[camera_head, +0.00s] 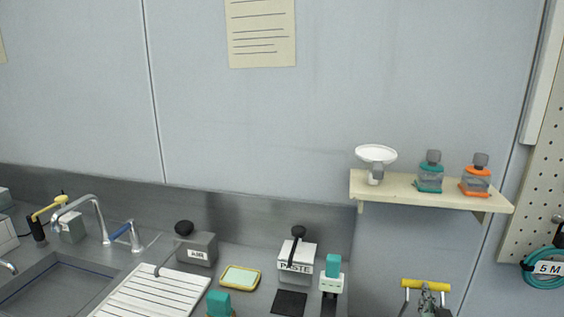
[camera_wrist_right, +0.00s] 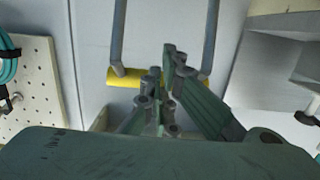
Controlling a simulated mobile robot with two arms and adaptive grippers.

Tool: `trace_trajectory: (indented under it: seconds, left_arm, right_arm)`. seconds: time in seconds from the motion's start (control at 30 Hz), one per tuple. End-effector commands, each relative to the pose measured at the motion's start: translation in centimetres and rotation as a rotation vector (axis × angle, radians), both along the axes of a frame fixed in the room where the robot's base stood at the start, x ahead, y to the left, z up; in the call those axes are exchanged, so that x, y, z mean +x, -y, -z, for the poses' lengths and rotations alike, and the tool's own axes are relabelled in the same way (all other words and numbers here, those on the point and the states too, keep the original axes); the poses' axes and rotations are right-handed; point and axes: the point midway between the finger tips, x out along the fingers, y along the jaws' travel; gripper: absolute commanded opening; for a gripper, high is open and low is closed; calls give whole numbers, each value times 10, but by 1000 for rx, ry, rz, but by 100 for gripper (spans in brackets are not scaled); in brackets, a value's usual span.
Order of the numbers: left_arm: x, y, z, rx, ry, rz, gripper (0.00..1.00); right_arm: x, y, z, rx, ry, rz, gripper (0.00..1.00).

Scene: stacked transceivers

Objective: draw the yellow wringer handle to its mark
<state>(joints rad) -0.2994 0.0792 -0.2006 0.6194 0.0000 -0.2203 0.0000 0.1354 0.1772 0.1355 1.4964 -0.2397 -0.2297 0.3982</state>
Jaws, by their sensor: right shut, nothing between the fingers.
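The yellow wringer handle (camera_head: 412,283) is a level bar on two grey rods at the lower right of the head view. It also shows in the right wrist view (camera_wrist_right: 122,78), where my fingers cover its middle. My right gripper (camera_head: 428,297) is at the middle of the bar, cut by the bottom edge of the head view. In the right wrist view its dark green fingers (camera_wrist_right: 165,82) are shut with nothing between them. I cannot tell whether they touch the bar. The mark is not visible. My left gripper is not in view.
A shelf (camera_head: 400,188) with a white dish and two small bottles juts from the wall above the handle. A pegboard (camera_head: 545,150) with a teal coil (camera_head: 543,268) is at the right. The steel counter at the left holds a sink, a grey box and a paste box (camera_head: 297,262).

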Motion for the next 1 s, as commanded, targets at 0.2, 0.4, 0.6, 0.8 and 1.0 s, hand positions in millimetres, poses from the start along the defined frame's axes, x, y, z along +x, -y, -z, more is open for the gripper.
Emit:
trace_trajectory:
  seconds: [0.2,0.4,0.6,0.8,1.0]
  left_arm:
    - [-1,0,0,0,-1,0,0]
    - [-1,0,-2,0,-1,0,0]
    - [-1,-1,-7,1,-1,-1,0]
    - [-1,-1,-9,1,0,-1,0]
    - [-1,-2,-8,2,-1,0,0]
  right_arm:
    - [11,4,-5,10,-53,1,0]
    - [8,2,-2,13,-56,1,0]
    - [-3,0,0,13,-55,1,0]
    - [-9,-2,2,12,-54,1,0]
    - [-9,-2,2,12,-54,1,0]
